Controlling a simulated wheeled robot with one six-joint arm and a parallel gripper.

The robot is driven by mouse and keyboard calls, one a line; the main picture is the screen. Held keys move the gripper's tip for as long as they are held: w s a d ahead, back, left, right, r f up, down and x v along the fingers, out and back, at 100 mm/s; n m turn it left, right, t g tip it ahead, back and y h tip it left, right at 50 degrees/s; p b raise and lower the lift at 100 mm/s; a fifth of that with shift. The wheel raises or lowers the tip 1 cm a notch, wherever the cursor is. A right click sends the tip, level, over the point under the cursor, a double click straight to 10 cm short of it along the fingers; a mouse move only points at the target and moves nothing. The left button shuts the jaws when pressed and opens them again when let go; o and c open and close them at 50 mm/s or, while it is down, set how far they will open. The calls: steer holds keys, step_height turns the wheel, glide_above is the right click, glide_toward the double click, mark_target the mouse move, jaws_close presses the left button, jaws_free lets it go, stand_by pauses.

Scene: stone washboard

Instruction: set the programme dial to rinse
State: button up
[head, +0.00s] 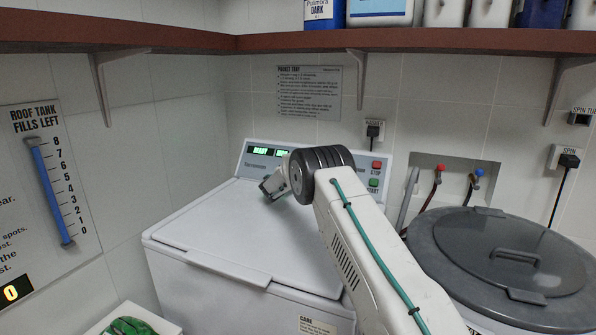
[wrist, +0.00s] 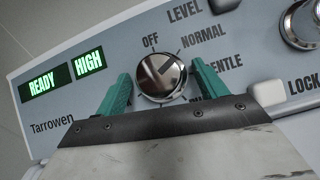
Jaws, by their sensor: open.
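The programme dial (wrist: 161,78) is a round silver knob on the washer's control panel in the wrist view. OFF, NORMAL and GENTLE (wrist: 222,62) are printed around it; lettering lower right is hidden by my right finger. I cannot tell for sure which word the dial points at. My gripper (wrist: 160,68) is open, with one teal finger on each side of the dial; whether either finger touches it is unclear. In the head view my gripper (head: 270,188) is at the panel, and my arm hides the dial there.
Displays (wrist: 62,77) read READY and HIGH. A second knob (wrist: 301,22) and a pale button (wrist: 268,92) near LOCK sit right of the dial. The closed white washer lid (head: 235,235) lies below the panel. A grey round lid (head: 500,260) is at right; a shelf (head: 420,40) runs above.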

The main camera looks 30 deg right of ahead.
steer(key=c, duration=1)
steer(key=shift+o, duration=0.2)
steer(key=m+g, duration=0.1)
steer(key=m, duration=0.1)
steer(key=m+g+h, duration=0.1)
steer(key=m+g, duration=0.1)
steer(key=m, duration=0.1)
steer(key=shift+w+a+m, duration=0.15)
steer(key=shift+m, duration=0.15)
steer(key=shift+w+r+m+g+h, duration=0.1)
steer(key=shift+m+g+h, duration=0.2)
steer(key=shift+m+g, duration=1.8)
steer(key=shift+m+t, duration=0.3)
steer(key=shift+m, duration=0.1)
